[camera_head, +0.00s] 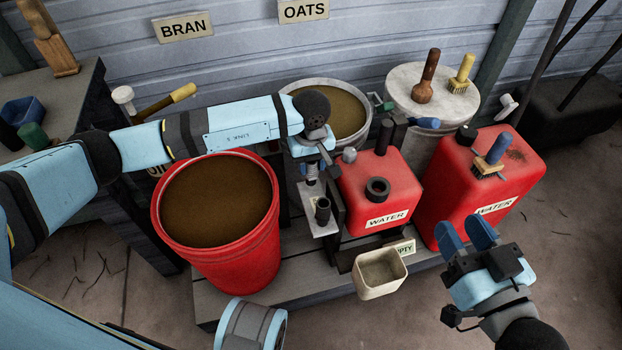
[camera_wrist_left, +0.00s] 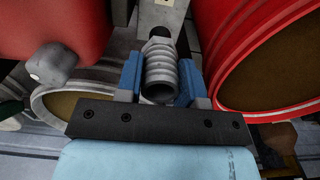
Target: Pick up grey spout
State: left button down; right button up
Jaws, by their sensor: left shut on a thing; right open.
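The grey spout (camera_wrist_left: 160,74), a ribbed hollow tube, sits between the two blue fingers of my left gripper (camera_wrist_left: 158,66) in the left wrist view, and the gripper is shut on it. In the head view the left gripper (camera_head: 313,152) points down beside the smaller red water can, and part of the spout (camera_head: 312,173) shows below it, above a pale bracket (camera_head: 318,222) with a dark tube (camera_head: 322,209). I cannot tell whether the spout touches the bracket. My right gripper (camera_head: 469,234) is open and empty at the lower right.
A red bucket (camera_head: 268,238) stands left of the bracket. The smaller red can (camera_head: 352,190) is close on its right, the larger red can (camera_head: 450,200) farther right. A grey bin (camera_head: 362,140) stands behind, a cream cup (camera_head: 380,290) in front.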

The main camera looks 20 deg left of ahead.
pick_arm(q)
jog(key=shift+r+p, duration=0.95)
jog(key=shift+r, duration=0.9)
